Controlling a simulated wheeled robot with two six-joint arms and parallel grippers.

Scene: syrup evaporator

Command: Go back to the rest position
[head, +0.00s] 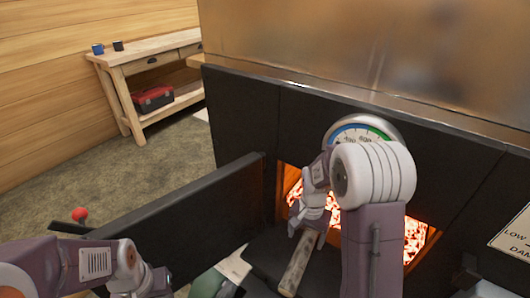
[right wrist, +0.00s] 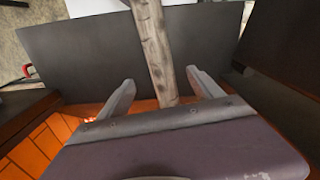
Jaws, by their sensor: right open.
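My right gripper (head: 308,232) is in front of the glowing firebox opening (head: 414,240) of the evaporator. In the right wrist view its two fingers (right wrist: 162,90) stand wide apart. A pale split log (right wrist: 152,45) lies between them, with a gap on each side; its near end is hidden behind the gripper body. The log (head: 296,266) also shows in the head view, below the gripper over a dark surface. My left arm comes in at the lower left, but its gripper fingers are not visible.
The black firebox door (head: 180,210) stands open, sticking out to the left. A round gauge (head: 362,130) is above the opening. A wooden bench (head: 150,65) with two mugs and a red toolbox (head: 153,99) stands at the back left. The floor between is clear.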

